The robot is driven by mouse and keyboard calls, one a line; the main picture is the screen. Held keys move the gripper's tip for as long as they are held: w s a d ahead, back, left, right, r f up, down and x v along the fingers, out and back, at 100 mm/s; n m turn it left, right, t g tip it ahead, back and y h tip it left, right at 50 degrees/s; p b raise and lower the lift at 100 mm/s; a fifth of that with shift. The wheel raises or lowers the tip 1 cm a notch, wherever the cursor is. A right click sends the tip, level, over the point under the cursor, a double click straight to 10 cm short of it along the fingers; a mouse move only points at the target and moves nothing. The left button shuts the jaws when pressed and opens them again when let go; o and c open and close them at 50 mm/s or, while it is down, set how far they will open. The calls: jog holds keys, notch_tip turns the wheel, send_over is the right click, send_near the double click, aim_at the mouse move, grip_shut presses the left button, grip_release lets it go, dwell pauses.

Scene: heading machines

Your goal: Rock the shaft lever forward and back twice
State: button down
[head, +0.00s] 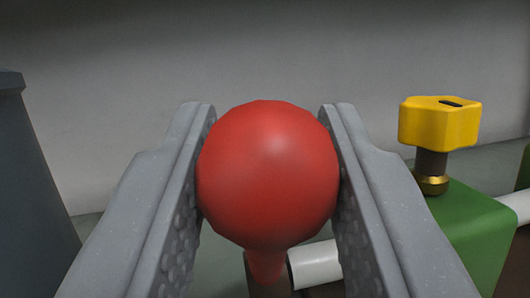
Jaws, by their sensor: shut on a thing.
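The shaft lever ends in a red ball knob (268,172) in the middle of the head view. Its red neck runs down below the ball toward a dark part. My gripper (268,140) is shut on the knob, with one grey finger against its left side and one against its right side. The lower part of the lever and its pivot are hidden or out of view.
A yellow faceted knob (439,123) on a brass-collared stem stands on a green block (475,235) at the right. A white pipe (315,262) runs low behind the lever. A dark grey post (28,190) stands at the left. A grey wall is behind.

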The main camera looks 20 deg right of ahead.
jog(key=shift+s+a+f+t, duration=0.1)
jog(key=shift+s+f+t, duration=0.25)
jog(key=shift+t, duration=0.05)
jog(key=c, duration=1.4)
grip_release()
jog(key=shift+s+a+f, duration=0.1)
jog(key=shift+s+a, duration=0.2)
jog(key=shift+s, duration=0.05)
jog(key=s+a+b, duration=0.2)
jog(key=s, duration=0.2)
jog(key=s+a+b, duration=0.2)
jog(key=s+b, duration=0.1)
jog(key=s, duration=0.1)
jog(key=s+a+f+b, duration=0.1)
jog(key=s+a+b, duration=0.1)
jog(key=s, duration=0.2)
jog(key=shift+a+b, duration=0.4)
